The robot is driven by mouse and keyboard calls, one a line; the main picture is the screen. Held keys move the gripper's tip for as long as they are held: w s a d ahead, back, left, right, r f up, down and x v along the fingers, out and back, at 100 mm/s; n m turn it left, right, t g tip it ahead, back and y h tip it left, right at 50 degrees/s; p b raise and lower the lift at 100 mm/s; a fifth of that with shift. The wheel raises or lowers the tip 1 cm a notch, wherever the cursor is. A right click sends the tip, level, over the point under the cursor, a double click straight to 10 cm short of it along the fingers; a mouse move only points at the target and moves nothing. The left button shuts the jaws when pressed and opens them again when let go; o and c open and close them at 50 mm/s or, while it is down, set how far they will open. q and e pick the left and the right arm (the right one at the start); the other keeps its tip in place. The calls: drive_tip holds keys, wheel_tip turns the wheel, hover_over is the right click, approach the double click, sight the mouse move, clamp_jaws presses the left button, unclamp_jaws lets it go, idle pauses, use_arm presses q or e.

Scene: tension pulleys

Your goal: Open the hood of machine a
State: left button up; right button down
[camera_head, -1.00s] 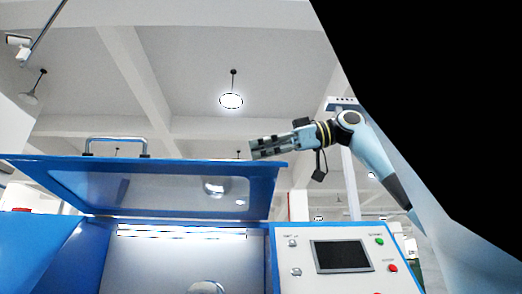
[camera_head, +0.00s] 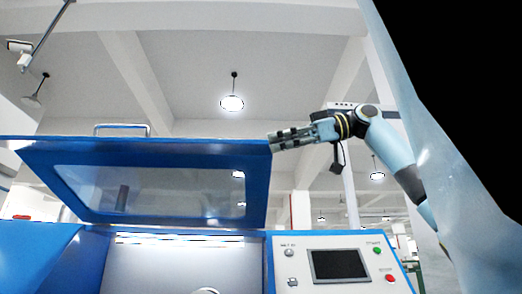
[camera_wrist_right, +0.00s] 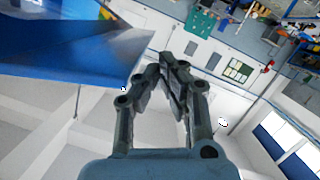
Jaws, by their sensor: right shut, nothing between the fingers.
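The blue hood (camera_head: 262,190) of the machine, with a clear window (camera_head: 150,192) and a metal handle (camera_head: 121,128) on top, is raised and tilted over the open blue machine body (camera_head: 50,255). My right gripper (camera_head: 272,142) is shut and empty at the hood's upper right corner. Whether it touches the hood cannot be told. In the right wrist view the gripper (camera_wrist_right: 165,68) has its fingers together, with the blue hood (camera_wrist_right: 70,50) to their left. My left gripper is not in view.
A white control panel (camera_head: 300,255) with a dark screen (camera_head: 338,265), a green button (camera_head: 377,251) and a red button (camera_head: 389,278) stands right of the opening. Ceiling lamps and beams are above. A pale column stands behind my right arm.

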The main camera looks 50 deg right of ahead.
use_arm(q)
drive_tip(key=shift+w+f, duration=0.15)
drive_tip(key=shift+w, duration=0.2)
use_arm(e)
drive_tip(key=v, duration=0.3)
drive_tip(key=shift+s+d+r, duration=0.1)
drive_tip(key=shift+s, duration=0.25)
